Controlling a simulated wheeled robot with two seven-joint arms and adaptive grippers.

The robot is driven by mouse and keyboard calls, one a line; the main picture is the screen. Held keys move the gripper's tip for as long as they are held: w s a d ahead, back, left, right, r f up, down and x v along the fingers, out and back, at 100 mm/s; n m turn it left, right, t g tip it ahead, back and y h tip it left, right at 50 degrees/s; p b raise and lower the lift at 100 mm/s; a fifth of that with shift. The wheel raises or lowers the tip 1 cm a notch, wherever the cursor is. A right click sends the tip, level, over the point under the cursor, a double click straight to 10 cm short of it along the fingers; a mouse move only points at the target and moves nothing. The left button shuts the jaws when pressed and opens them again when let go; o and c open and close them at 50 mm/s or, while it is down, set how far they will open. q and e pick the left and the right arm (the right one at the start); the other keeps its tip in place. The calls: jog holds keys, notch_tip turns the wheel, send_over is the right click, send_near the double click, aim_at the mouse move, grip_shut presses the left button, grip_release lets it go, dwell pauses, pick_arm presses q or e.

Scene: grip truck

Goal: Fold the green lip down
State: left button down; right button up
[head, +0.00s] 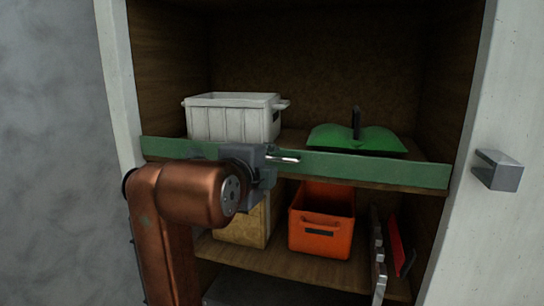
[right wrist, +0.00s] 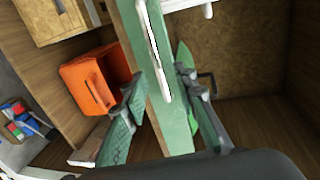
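The green lip (head: 370,168) is a long flat strip along the front edge of the upper shelf, standing upright. A metal bar handle (head: 284,159) sits on its face near the middle. In the right wrist view the lip (right wrist: 172,125) and its pale handle (right wrist: 153,52) run between the fingers. My right gripper (right wrist: 162,78) is open, one finger on each side of the lip near the handle's end. I cannot tell whether either finger touches it. In the head view my copper arm hides part of the lip's left half. My left gripper is not in view.
On the upper shelf are a white crate (head: 232,120) and a green bag-like item (head: 355,139) with a black handle. Below stand an orange bin (head: 320,237), a tan box (head: 243,228) and a red item (head: 396,245). A grey block handle (head: 498,171) juts from the right panel.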

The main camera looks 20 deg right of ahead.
aim_at(268, 161)
jog(key=shift+x, duration=0.75)
jog(key=shift+w+d+f, duration=0.1)
jog(key=shift+w+d, duration=0.15)
jog(key=shift+w, duration=0.25)
grip_shut()
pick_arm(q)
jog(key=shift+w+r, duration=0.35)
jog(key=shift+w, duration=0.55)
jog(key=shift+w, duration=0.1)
